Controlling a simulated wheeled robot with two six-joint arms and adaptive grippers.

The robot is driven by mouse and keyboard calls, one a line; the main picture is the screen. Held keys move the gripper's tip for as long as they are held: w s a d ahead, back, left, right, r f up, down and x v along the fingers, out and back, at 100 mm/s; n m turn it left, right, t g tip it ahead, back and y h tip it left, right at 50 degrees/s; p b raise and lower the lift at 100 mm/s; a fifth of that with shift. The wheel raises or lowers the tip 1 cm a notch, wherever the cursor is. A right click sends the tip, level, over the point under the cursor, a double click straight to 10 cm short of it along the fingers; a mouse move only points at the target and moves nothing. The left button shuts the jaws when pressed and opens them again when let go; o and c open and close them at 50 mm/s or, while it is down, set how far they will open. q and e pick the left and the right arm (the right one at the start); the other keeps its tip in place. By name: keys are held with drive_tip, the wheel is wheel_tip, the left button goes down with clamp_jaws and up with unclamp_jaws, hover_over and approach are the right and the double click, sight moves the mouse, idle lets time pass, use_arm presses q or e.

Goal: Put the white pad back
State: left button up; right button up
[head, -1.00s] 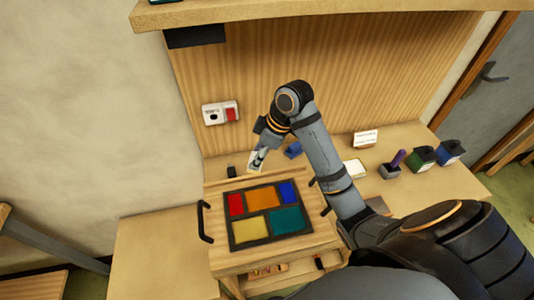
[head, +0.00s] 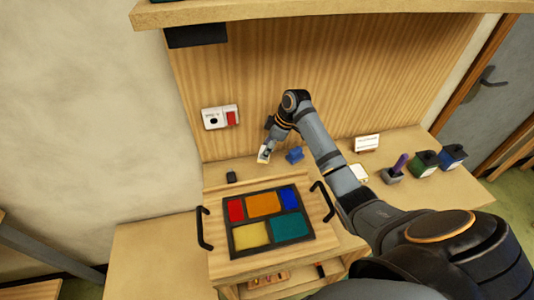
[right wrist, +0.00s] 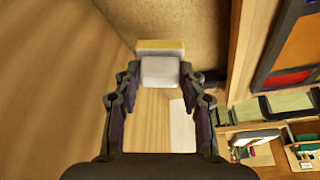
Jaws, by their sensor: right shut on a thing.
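The white pad (right wrist: 160,72) shows in the right wrist view as a pale block with a yellowish edge behind it. My right gripper (right wrist: 160,84) is shut on it, one finger on each side. In the head view the pad (head: 263,155) is a small pale shape at the tip of my right gripper (head: 265,149), above the back of the bench near the wooden back wall. I cannot tell its exact height over the bench. My left gripper is not in view.
A leaded panel (head: 266,218) with coloured panes lies in front, between two black handles. A small blue object (head: 294,155) is just right of the pad. A small black item (head: 231,177), a pale yellow-edged tray (head: 358,173), a white card (head: 367,143) and bins (head: 425,161) stand on the bench.

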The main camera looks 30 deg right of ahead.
wheel_tip(320, 180, down, 3)
drive_tip(key=shift+d+f+p, duration=0.1)
drive_tip(key=shift+f+p, duration=0.05)
drive_tip(key=shift+p, duration=0.7)
drive_tip(key=shift+w+f, duration=0.1)
drive_tip(key=shift+f, duration=0.05)
drive_tip(key=shift+f, duration=0.1)
drive_tip(key=o, duration=1.1)
drive_tip(key=b+v, duration=0.3)
drive_tip(key=v, duration=0.9)
drive_tip(key=shift+r, duration=0.2)
